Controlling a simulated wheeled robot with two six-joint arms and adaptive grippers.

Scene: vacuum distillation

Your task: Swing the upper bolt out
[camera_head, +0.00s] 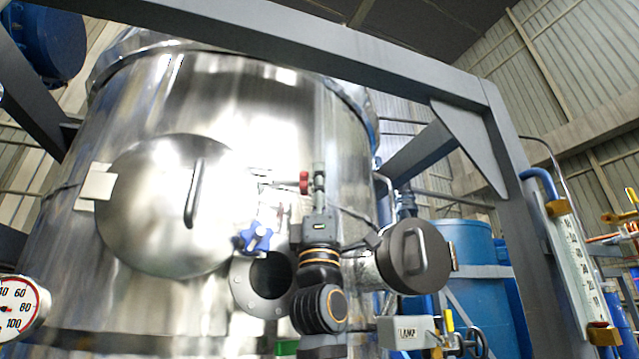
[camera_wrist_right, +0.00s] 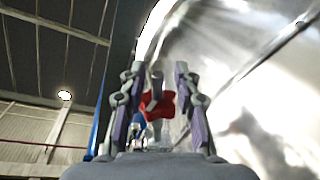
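The upper bolt has a red knob (camera_head: 303,183) at the right edge of the round steel hatch (camera_head: 160,215) on the vessel. My right gripper (camera_head: 318,180) is raised just right of this knob in the head view and partly overlaps the area beside it. In the right wrist view my right gripper (camera_wrist_right: 160,70) is open, its two fingers apart. The red knob (camera_wrist_right: 158,106) shows between them, with no clear contact on either finger. A blue star knob (camera_head: 257,237) sits lower on the hatch edge. My left gripper is not in view.
A round flanged port (camera_head: 268,277) lies below the blue knob. A dark round cover (camera_head: 418,258) juts out right of my right arm, above a lamp box (camera_head: 405,331). A grey frame post (camera_head: 520,210) stands farther right. A gauge (camera_head: 18,306) is at lower left.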

